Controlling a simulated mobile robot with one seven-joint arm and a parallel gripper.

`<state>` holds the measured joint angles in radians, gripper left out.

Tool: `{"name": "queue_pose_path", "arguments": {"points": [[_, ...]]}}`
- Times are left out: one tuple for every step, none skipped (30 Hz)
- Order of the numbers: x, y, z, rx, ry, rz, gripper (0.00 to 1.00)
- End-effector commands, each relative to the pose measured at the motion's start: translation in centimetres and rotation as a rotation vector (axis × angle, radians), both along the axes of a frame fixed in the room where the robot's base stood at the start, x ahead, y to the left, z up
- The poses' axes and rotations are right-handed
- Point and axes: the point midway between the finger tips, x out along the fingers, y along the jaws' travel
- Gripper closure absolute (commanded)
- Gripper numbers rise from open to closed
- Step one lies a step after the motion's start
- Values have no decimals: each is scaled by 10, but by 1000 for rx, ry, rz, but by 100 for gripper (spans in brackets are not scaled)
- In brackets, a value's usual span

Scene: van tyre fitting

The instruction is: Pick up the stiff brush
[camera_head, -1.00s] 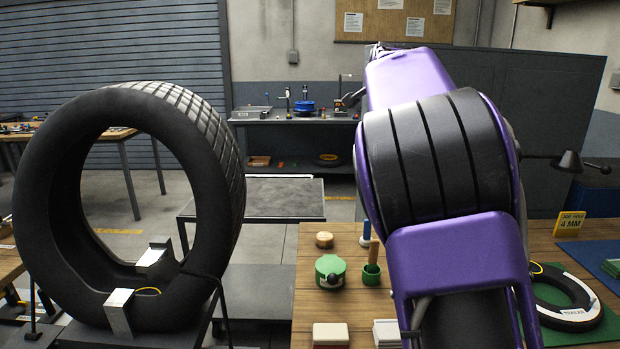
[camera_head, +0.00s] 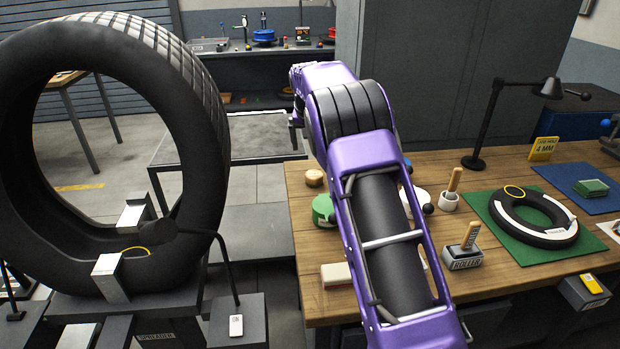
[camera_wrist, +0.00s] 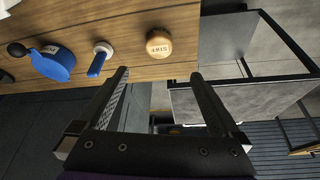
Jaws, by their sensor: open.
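The stiff brush (camera_wrist: 159,43) is a round wooden piece with "STIFF" on its top. In the wrist view it sits on the wooden bench near its edge. In the head view a matching round wooden piece (camera_head: 314,178) is at the bench's back left corner. My gripper (camera_wrist: 160,75) is open and empty. The brush appears beyond the fingertips, roughly in line with the gap between them, and is not touched. In the head view my arm's far end is above and left of the brush, and the fingers are hard to make out.
A green tin (camera_head: 323,210) is partly behind my arm. A large tyre (camera_head: 205,130) stands left. A grey table (camera_head: 250,140) is beyond the bench edge.

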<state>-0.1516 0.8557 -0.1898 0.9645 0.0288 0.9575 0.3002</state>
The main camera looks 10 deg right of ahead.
Motion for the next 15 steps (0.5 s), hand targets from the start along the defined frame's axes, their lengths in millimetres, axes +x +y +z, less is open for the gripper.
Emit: {"name": "queue_pose_path", "arguments": {"points": [[4, -2, -13, 0, 4, -2, 0], [7, -2, -19, -1, 3, -2, 0], [10, -3, -27, 0, 2, -1, 0], [12, -3, -34, 0, 3, -1, 0], [15, -4, -39, 0, 2, -2, 0], [18, -5, -47, 1, 2, -2, 0], [20, -5, -53, 1, 2, -2, 0], [23, -6, -59, 1, 1, -2, 0], [26, -7, -67, 1, 1, -3, 0], [28, -8, -72, 1, 1, -3, 0], [30, -8, -76, 1, 0, -3, 0], [32, -9, -81, 1, 0, -3, 0], [34, -9, -84, 1, -1, -3, 0], [35, -10, -87, 1, -1, -3, 0], [36, -10, -90, 1, -1, -3, 0]]}}
